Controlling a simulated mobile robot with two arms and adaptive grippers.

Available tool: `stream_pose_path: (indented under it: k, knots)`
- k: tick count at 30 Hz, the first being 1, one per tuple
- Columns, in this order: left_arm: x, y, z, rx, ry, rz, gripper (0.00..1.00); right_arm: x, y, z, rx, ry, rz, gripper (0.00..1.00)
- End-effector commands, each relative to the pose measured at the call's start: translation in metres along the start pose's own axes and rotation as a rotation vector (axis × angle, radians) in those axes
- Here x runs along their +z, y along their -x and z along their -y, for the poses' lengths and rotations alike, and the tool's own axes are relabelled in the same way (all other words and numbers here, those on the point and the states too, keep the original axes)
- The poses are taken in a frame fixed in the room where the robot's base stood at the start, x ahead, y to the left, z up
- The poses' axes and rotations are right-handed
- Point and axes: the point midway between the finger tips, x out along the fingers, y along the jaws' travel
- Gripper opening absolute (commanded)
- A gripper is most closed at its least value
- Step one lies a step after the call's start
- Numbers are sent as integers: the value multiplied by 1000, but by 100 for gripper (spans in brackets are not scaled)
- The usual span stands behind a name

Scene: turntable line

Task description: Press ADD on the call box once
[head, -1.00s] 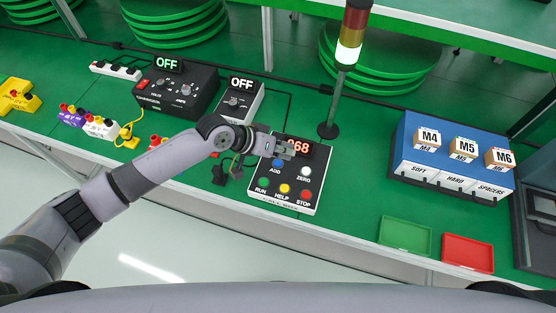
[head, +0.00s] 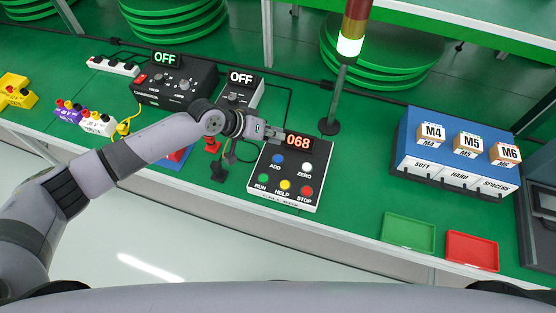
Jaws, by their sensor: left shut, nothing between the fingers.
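The call box (head: 269,185) is a black panel on the green bench, with a red display (head: 298,141) reading 068. Its blue ADD button (head: 277,159) is at the upper left of the panel, beside the white ZERO button (head: 306,166). Below are the green RUN (head: 263,178), yellow HELP (head: 285,184) and red STOP (head: 307,190) buttons. My left gripper (head: 279,138) is shut and empty. In the picture it lies just above the ADD button, at the display's left end; I cannot tell its height above the panel. My right gripper is not in view.
A signal tower (head: 336,95) with its lowest lamp lit stands behind the call box. A blue bin rack (head: 408,152), a green tray (head: 407,249) and a red tray (head: 472,266) are to the right.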

Motion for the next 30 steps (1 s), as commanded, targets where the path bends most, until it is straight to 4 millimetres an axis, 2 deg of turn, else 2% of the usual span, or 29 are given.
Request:
stream_pose_path:
  k: [1,6,12,30]
  knots:
    - [7,-10,8,-1,0,1,0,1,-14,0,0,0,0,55]
    - [20,-28,21,-2,-1,-1,0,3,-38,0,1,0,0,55]
    - [30,-42,31,-1,1,-1,0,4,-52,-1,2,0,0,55]
    - [32,-44,32,0,-1,-1,0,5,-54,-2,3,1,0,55]
